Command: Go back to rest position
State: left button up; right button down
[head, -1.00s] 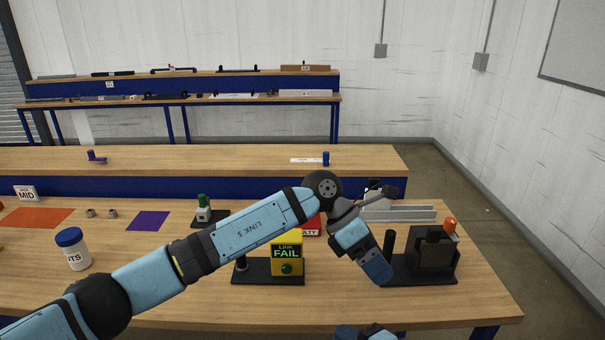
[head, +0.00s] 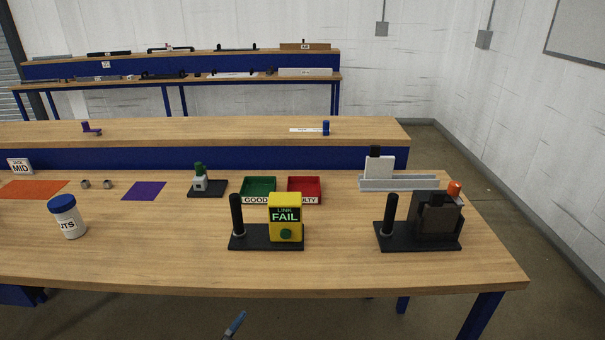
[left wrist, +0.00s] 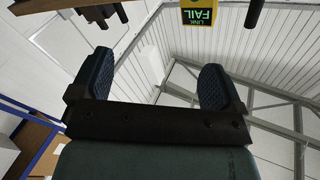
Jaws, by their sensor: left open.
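My left gripper shows in the left wrist view (left wrist: 155,85), with two dark blue fingers spread wide apart and nothing between them. In the head view, only a small blue tip of mine (head: 234,325) shows at the bottom edge, below the table's front edge; I cannot tell which part it is. The left gripper is clear of the table objects. A yellow box reading LINK FAIL (head: 286,217) stands on a black base, and its lower part also shows at the top of the left wrist view (left wrist: 198,12). My right gripper is not in view.
The wooden table (head: 170,255) carries a green bin (head: 258,187), a red bin (head: 304,187), a black fixture with an orange cap (head: 436,215), a grey rail (head: 400,183) and a white jar (head: 67,217). Its front strip is clear.

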pick_arm(q)
jog(key=s+a+f+n+g+y+b, duration=0.1)
jog(key=s+a+f+n+g+y, duration=0.5)
jog(key=s+a+f, duration=0.55)
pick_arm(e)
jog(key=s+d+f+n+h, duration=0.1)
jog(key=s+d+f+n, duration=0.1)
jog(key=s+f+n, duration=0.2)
pick_arm(q)
jog(key=s+r+h+p, duration=0.1)
jog(key=s+r+p, duration=0.2)
jog(key=r+p, duration=1.1)
jog(key=p, duration=0.7)
jog(key=shift+s+r+n+p, duration=0.25)
jog(key=shift+n+p, duration=0.15)
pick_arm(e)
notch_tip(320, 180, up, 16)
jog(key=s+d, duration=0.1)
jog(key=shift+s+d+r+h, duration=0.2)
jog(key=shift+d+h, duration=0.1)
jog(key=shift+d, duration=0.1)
